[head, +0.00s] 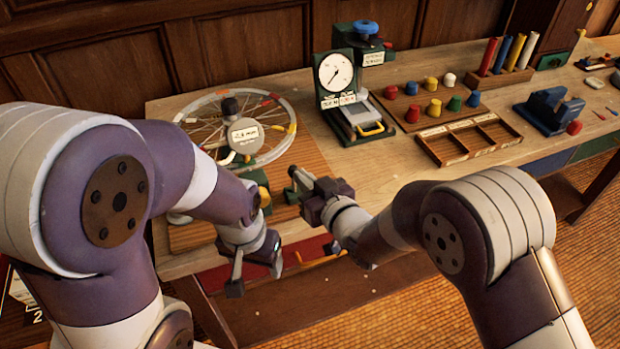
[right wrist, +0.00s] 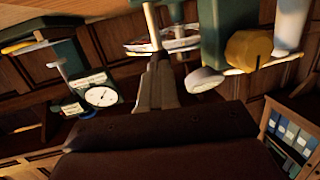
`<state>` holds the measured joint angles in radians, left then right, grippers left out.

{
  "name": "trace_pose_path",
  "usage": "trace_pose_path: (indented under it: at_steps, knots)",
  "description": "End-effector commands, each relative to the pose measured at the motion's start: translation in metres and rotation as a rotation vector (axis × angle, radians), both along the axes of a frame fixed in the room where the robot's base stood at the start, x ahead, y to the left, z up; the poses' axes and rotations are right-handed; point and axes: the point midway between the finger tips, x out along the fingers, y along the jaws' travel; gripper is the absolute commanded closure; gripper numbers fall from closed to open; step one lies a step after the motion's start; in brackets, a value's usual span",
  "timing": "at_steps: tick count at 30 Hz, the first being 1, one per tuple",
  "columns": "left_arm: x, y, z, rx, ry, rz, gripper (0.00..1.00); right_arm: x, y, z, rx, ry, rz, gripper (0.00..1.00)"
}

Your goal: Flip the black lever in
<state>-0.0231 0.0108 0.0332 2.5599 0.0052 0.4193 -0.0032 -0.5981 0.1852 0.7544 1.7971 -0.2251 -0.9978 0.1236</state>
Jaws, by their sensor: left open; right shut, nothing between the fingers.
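A wheel stand with a spoked wheel (head: 277,112) stands at the left of the bench. A black knob (head: 230,106) stands up at the wheel's hub, behind a round white label plate (head: 244,136); I cannot tell whether it is the black lever. A yellow knob (head: 264,196) sits low on the stand; it also shows in the right wrist view (right wrist: 246,50). My right gripper (head: 293,183) is shut and empty, just right of the stand. In the right wrist view its fingertips (right wrist: 158,60) overlap a pale rod (right wrist: 151,26); contact is unclear. My left gripper (head: 256,272) is open and empty, before the bench edge.
Bare bench top (head: 375,165) lies right of my right gripper.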

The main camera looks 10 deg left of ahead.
Motion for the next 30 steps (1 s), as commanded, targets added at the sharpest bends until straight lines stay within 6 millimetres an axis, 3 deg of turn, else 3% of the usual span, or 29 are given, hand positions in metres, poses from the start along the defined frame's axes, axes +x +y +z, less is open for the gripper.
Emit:
trace_pose_path:
  at_steps: [1,10,15,30]
  knots:
    - [0.0,0.0,0.022,0.0,0.0,0.0,0.31,0.003,0.002,0.014,-0.022,0.033,0.0,1.0]
    - [0.0,0.0,0.069,0.0,0.0,0.0,0.31,0.021,0.014,0.016,-0.16,0.236,0.0,1.0]
    - [0.0,0.0,0.079,0.0,0.0,0.0,0.31,0.028,0.019,0.013,-0.211,0.314,-0.001,1.0]
    - [0.0,0.0,0.086,0.0,0.0,0.0,0.31,0.037,0.025,0.011,-0.206,0.307,0.0,1.0]
